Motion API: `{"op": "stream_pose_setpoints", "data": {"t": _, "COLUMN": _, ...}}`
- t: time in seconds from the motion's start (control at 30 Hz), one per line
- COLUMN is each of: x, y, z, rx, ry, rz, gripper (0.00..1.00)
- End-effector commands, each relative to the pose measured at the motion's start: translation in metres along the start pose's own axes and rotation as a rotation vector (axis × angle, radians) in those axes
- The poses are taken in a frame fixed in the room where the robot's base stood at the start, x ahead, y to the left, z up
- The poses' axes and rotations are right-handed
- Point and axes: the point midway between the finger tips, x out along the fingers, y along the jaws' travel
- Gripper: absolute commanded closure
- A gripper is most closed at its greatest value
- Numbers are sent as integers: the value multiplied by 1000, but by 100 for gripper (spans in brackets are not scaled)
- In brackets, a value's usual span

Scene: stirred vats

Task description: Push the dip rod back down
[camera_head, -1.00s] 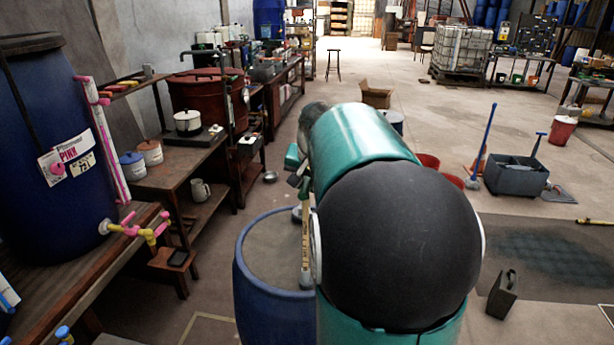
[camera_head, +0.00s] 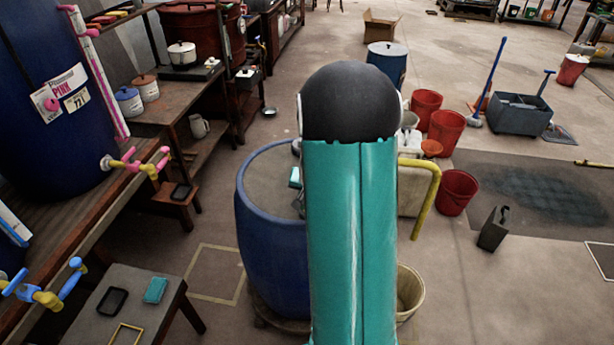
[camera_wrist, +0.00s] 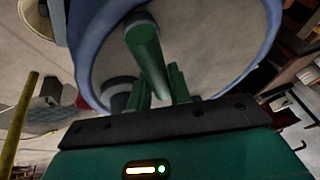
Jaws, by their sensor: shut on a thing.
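The blue drum (camera_head: 275,250) stands on the floor left of my arm in the head view. Its blue rim (camera_wrist: 85,45) curves around the lid in the wrist view. My gripper (camera_wrist: 158,82) is over this lid, its green fingers shut on a green cylinder with a grey end, which looks like the grip of the dip rod (camera_wrist: 145,48). A dark grey round piece (camera_wrist: 118,92) shows beside the fingers, partly hidden. In the head view my arm covers most of the gripper and the rod; I cannot tell how deep the rod sits.
A workbench with a large blue vat (camera_head: 60,110) lines the left side. A low table (camera_head: 130,305) stands at lower left. Red buckets (camera_head: 446,130), a yellow bent pipe (camera_head: 424,195) and a cream bucket (camera_head: 410,290) are right of my arm.

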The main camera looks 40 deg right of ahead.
Motion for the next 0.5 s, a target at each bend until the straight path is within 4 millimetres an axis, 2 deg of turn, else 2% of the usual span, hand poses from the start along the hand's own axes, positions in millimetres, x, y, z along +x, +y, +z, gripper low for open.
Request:
{"op": "stream_pose_setpoints", "data": {"t": 0.2, "x": 13, "y": 4, "z": 6, "rx": 1, "ry": -3, "rz": 1, "gripper": 100}}
{"op": "stream_pose_setpoints", "data": {"t": 0.5, "x": 15, "y": 4, "z": 8, "rx": 1, "ry": -6, "rz": 2, "gripper": 100}}
